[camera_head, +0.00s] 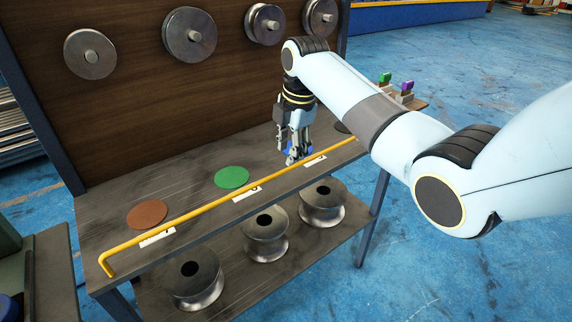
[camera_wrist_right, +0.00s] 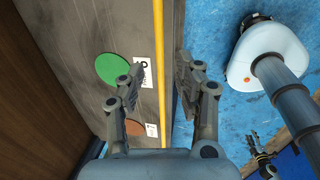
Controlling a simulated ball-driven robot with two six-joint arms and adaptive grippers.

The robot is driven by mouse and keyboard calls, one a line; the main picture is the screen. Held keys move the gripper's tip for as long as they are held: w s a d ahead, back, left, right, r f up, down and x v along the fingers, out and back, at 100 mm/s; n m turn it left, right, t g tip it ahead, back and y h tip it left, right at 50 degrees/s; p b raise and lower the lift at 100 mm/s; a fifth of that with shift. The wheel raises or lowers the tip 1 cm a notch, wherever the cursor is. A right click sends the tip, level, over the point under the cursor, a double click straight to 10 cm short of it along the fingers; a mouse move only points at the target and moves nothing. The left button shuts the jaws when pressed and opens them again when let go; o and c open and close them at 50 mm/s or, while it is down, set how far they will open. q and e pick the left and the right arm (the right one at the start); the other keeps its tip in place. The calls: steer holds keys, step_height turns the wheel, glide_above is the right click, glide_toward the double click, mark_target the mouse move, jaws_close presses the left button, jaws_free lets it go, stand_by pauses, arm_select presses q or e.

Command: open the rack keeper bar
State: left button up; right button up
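The keeper bar (camera_head: 200,206) is a thin yellow rod with a bent left end. It runs along the front edge of the rack's top shelf (camera_head: 180,183). It also shows as an upright yellow line in the right wrist view (camera_wrist_right: 159,50). My right gripper (camera_head: 291,157) points down near the right part of the bar. Its fingers (camera_wrist_right: 159,68) are apart and empty, and the bar passes between them in the picture; I cannot tell their height over it.
Green (camera_head: 231,177) and brown (camera_head: 147,214) discs lie behind the bar, with white labels. A blue patch is partly hidden by my right gripper. Several metal spools (camera_head: 265,236) stand on the lower shelf. Metal discs (camera_head: 189,36) hang on the back board. Green and purple-topped pieces (camera_head: 406,89) stand at right.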

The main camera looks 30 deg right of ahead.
mark_target(286, 169)
steer(key=f, duration=0.2)
steer(key=w+f, duration=0.1)
steer(key=f, duration=0.2)
steer(key=shift+f, duration=0.3)
jaws_close()
